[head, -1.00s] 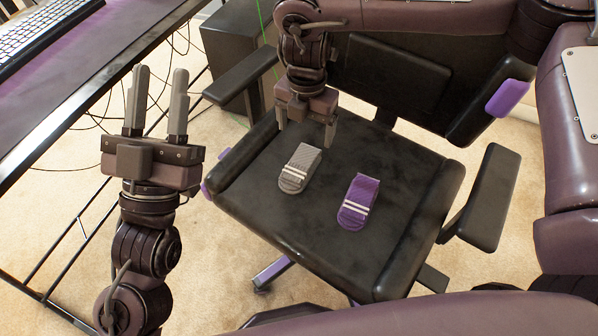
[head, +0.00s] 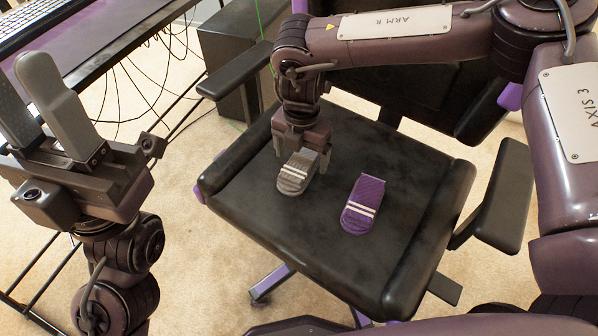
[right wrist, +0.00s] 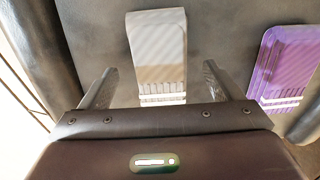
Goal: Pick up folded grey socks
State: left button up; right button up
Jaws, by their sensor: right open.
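The folded grey socks (head: 293,177) with white stripes lie on the black chair seat (head: 258,222), left of the purple socks. They also show in the right wrist view (right wrist: 158,50), between the finger lines. My right gripper (head: 301,168) is open, low over the seat, with its fingers on either side of the grey socks' far end. In the right wrist view the right gripper (right wrist: 158,82) has a finger on each side of the socks, with gaps between. My left gripper (head: 38,105) is raised at the left, fingers apart and empty.
Folded purple socks (head: 361,205) lie on the seat to the right; they show in the right wrist view (right wrist: 284,68). Chair armrests (head: 238,70) and (head: 500,195) flank the seat. A desk (head: 95,40) with a keyboard is at upper left.

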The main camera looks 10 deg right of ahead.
jog(key=shift+f, duration=0.5)
jog(key=shift+r, duration=0.1)
jog(key=c, duration=1.1)
jog(key=shift+o, duration=0.2)
